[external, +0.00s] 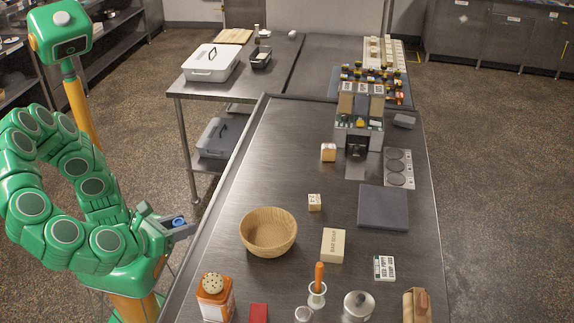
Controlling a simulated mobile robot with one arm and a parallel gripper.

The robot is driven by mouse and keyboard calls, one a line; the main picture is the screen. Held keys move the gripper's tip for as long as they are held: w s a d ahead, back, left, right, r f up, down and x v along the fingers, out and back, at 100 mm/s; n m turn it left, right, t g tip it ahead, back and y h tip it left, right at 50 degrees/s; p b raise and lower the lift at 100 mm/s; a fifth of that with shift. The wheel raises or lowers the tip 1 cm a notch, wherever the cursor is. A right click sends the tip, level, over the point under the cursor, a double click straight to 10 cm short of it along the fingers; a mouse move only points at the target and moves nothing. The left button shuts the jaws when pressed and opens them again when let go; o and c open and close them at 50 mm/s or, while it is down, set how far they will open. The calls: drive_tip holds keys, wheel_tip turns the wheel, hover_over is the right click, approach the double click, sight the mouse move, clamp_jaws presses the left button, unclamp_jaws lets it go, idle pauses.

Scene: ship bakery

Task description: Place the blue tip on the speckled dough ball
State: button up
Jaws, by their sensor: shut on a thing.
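My green arm is at the left, and my gripper (183,227) is off the left edge of the long steel table. It is shut on a small blue thing, which looks like the blue tip (179,221); the jaws hide part of it. The speckled dough ball (213,283) is pale with dark specks. It sits on top of an orange and white container (215,302) at the table's near left corner. My gripper is above and left of the ball in the picture, well apart from it.
A beige box (333,245), an orange-handled tool in a white holder (317,285), a red block (258,313) and a metal lidded pot (357,306) stand nearby. A dark slab (383,207) lies farther back. Bare steel lies left of the basket.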

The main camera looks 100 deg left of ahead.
hover_over(211, 277)
drive_tip(key=f, duration=0.3)
drive_tip(key=s+f, duration=0.1)
drive_tip(key=f, duration=0.1)
drive_tip(key=shift+a+f, duration=0.2)
drive_tip(key=shift+f, duration=0.15)
drive_tip(key=shift+w+d+f, duration=0.2)
drive_tip(key=shift+w+f, duration=0.3)
drive_tip(key=shift+f, duration=1.65)
drive_tip(key=shift+f, duration=0.15)
drive_tip(key=o, duration=1)
